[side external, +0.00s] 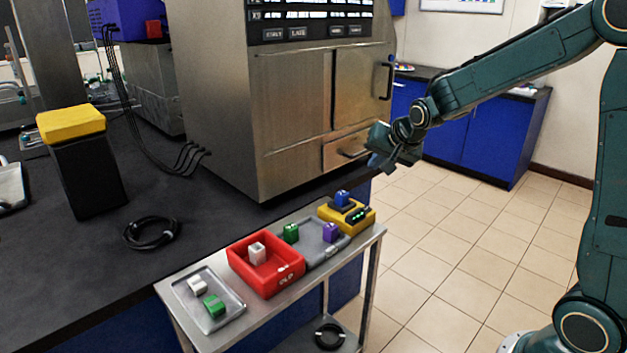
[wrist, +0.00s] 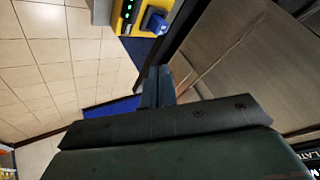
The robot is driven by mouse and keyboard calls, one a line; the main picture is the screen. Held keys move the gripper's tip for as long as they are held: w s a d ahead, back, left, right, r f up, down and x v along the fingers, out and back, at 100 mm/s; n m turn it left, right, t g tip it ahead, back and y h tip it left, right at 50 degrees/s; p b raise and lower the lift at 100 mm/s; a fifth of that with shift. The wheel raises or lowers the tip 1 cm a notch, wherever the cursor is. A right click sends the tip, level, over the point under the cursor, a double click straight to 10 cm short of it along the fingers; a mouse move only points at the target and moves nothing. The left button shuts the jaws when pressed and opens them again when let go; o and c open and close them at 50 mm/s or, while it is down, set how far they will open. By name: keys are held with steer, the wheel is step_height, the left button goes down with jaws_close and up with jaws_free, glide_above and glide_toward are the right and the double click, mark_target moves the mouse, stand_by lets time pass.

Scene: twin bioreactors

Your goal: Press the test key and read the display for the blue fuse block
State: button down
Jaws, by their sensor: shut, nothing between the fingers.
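The blue fuse block (side external: 342,198) sits on the yellow tester (side external: 366,222) at the right end of the small steel cart. The block (wrist: 157,24) and the tester (wrist: 178,8) also show at the top of the wrist view. Green lights of the display (side external: 357,215) show on the tester's front side; I cannot read them. They also appear as a row of green dots (wrist: 127,12) in the wrist view. I cannot clearly tell which part is the test key. My gripper (side external: 378,161) is shut and empty, above the tester and apart from it.
A red bin (side external: 283,283) holds a white block. A grey tray (side external: 318,250) has a green block (side external: 291,233) and a purple block (side external: 330,232). A left tray (side external: 232,318) holds white and green blocks. The steel cabinet (side external: 290,120) stands close behind my gripper.

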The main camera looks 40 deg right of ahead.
mark_target(367, 211)
steer(key=w+d+f+m+h, duration=0.1)
steer(key=w+d+f+m, duration=0.1)
steer(key=w+d+f, duration=0.3)
steer(key=shift+w+d+f+m, duration=0.15)
steer(key=shift+d+f+m, duration=0.1)
steer(key=shift+f+m, duration=0.15)
steer(key=shift+f, duration=0.15)
steer(key=shift+f, duration=4.25)
steer(key=shift+f, duration=0.9)
steer(key=shift+r, duration=0.9)
stand_by(0.3)
steer(key=shift+r, duration=2.5)
